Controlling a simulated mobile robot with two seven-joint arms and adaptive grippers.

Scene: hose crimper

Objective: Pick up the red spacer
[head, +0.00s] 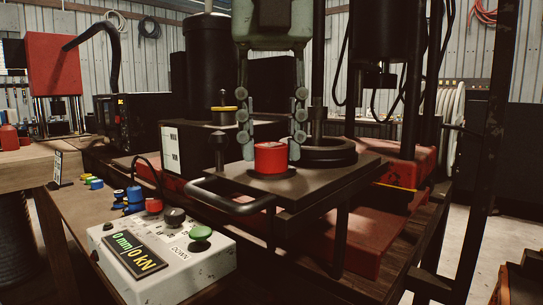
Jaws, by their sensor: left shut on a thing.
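The red spacer (270,158) is a short red cylinder at the dark platform in the middle of the head view. My left gripper (270,142) comes down from above, with one finger on each side of the spacer. The fingers are shut on it. The spacer is upright. I cannot tell whether its underside touches the platform or is slightly above it. My right gripper does not show.
A black ring (328,152) lies just right of the spacer on the platform (283,192). A curved handle (230,205) sticks out in front. A control box (165,255) with a green button stands front left. Black posts rise on the right.

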